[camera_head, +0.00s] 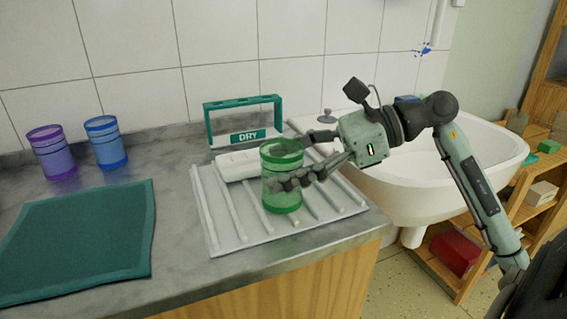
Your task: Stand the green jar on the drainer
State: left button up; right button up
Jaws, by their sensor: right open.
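The green jar (281,197) is a see-through cylinder with darker green bands. It stands upright on the ribbed grey drainer (233,238), towards its front middle. My right gripper (289,164) reaches in from the right at the jar's upper half. Its fingers are open, one across the jar's front and one at its back near the rim. I cannot tell whether the fingers touch the jar. My left gripper is not in view.
The purple jar (52,153), blue jar (106,143) and green mat (75,245) are at left. A white sink (425,190) is at right.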

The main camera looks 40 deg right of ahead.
jog(key=shift+r, duration=0.2)
jog(key=shift+s+d, duration=0.2)
jog(key=shift+d, duration=0.15)
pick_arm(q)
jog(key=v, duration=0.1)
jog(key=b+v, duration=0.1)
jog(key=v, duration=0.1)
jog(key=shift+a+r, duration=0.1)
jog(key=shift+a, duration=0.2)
pick_arm(e)
jog(key=v, duration=1.1)
jog(key=shift+r, duration=0.2)
jog(key=shift+s, duration=0.1)
